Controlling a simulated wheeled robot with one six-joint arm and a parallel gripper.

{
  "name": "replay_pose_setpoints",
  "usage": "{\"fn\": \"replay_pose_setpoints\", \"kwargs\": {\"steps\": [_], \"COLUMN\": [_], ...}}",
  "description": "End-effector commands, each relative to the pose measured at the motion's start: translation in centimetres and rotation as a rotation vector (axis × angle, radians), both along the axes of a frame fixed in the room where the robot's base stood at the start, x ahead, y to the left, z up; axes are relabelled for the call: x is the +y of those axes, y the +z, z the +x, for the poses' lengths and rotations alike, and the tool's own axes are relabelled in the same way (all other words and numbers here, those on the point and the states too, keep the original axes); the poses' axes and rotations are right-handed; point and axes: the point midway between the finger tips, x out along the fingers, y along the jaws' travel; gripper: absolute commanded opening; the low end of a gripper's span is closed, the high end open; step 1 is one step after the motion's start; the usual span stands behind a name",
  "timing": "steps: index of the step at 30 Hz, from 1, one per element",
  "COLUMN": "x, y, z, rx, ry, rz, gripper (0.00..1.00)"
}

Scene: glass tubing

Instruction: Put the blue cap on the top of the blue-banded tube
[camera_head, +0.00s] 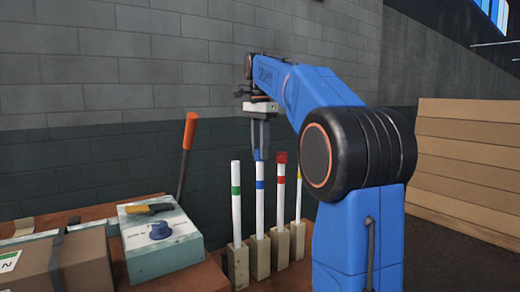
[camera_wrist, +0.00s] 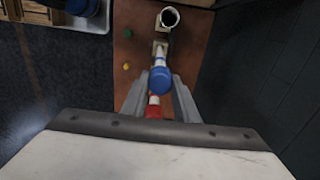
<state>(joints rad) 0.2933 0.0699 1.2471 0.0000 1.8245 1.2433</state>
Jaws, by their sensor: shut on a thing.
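My gripper (camera_head: 260,152) is shut on the blue cap (camera_head: 258,156), which also shows between the fingers in the wrist view (camera_wrist: 160,81). The cap is at the top of the white blue-banded tube (camera_head: 260,205), in line with it in the head view. I cannot tell whether it is seated or just above the rim. The tube stands upright in a pale block (camera_head: 260,258). In the wrist view the cap hides the tube's top, and part of its white side (camera_wrist: 159,61) shows beyond.
The green-banded tube (camera_head: 236,205) stands open at left. The red-banded tube (camera_head: 281,205), with a red cap (camera_head: 281,157), stands close at right. A yellow-banded tube (camera_head: 299,200) is partly hidden by my arm. Small green (camera_wrist: 127,33) and yellow (camera_wrist: 126,66) pieces lie on the bench.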

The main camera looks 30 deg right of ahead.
Motion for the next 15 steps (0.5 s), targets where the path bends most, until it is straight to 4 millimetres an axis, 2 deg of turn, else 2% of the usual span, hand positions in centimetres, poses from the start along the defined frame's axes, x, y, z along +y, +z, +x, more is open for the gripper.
{"fn": "replay_pose_setpoints", "kwargs": {"steps": [15], "x": [0.0], "y": [-0.76], "z": [-0.01], "rx": [0.001], "ry": [0.0], "rz": [0.0], "gripper": [0.07]}}
